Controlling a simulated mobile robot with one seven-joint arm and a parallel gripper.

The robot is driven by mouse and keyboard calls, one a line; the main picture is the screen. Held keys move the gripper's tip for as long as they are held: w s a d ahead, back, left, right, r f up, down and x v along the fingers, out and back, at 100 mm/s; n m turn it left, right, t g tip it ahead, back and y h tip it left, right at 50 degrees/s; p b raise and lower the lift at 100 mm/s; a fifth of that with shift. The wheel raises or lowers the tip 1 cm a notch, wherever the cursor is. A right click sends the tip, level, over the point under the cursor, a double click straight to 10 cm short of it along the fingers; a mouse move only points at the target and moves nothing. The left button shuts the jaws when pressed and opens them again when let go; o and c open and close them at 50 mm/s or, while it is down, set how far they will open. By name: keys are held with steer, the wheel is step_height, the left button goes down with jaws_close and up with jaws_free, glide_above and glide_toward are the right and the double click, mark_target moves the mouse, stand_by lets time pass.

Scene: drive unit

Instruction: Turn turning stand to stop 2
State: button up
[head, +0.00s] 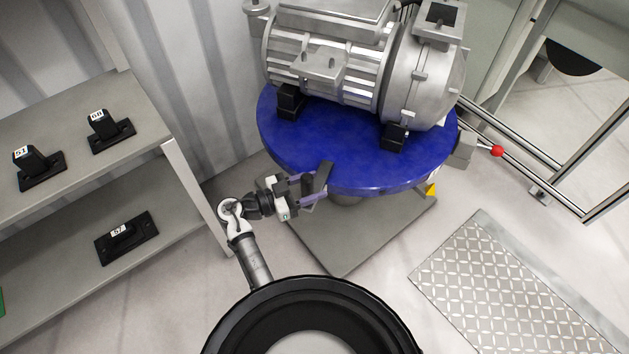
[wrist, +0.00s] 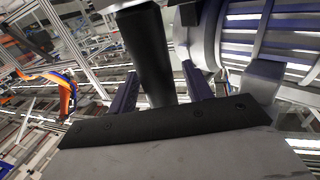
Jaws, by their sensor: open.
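The turning stand has a round blue top (head: 345,171) on a grey base plate (head: 340,250), and a large grey drive unit (head: 330,60) sits on it. A black upright handle (head: 322,178) stands at the near left edge of the blue top. My gripper (head: 312,188) is open, with its purple fingers at this handle. In the wrist view the black handle (wrist: 148,50) rises between the two parted fingers of my gripper (wrist: 160,75). I cannot tell whether either finger touches it. A yellow pointer (head: 431,190) shows below the right edge. No stop number is readable.
A lever with a red knob (head: 497,151) sticks out right of the stand. A grey shelf (head: 70,140) with several black labelled parts stands at left. A ribbed metal plate (head: 510,290) lies on the floor at right, and metal rails (head: 540,150) run behind it.

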steer(key=shift+w+d, duration=0.2)
steer(key=shift+d, duration=0.3)
jaws_close()
